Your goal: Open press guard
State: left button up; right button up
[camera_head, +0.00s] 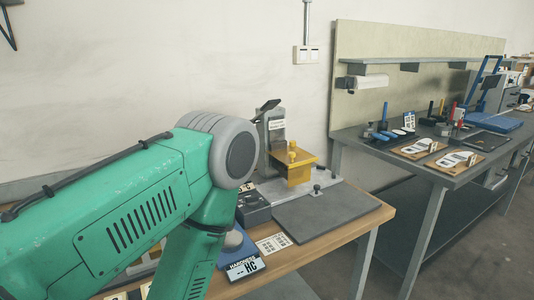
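A small press (277,125) with a grey upright body and a dark lever stands on the near wooden table (345,232). A yellow guard (300,172) is on the front of the press, with small yellow knobs above it. I cannot tell from here whether the guard is open or shut. A large green arm with a grey joint, coming in from the left, fills the lower left and hides part of the near table. Neither of my grippers shows, so I see nothing held or touched.
A dark flat plate (322,214) lies in front of the press. A dark box (253,210) and a small display marked HC (243,267) sit beside the arm. A grey workbench (452,168) with tools and trays stands at the right, with floor between.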

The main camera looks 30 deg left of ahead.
aim_at(299, 172)
jog(key=i+l+u, duration=0.15)
jog(key=u, duration=0.25)
jog(key=i+l+u, duration=0.15)
jog(key=u, duration=0.3)
jog(key=i+l+u, duration=0.1)
jog(key=l+u, duration=0.15)
jog(key=u, duration=0.15)
jog(key=i+l+u, duration=0.1)
jog(key=l+u, duration=0.15)
jog(key=u, duration=0.2)
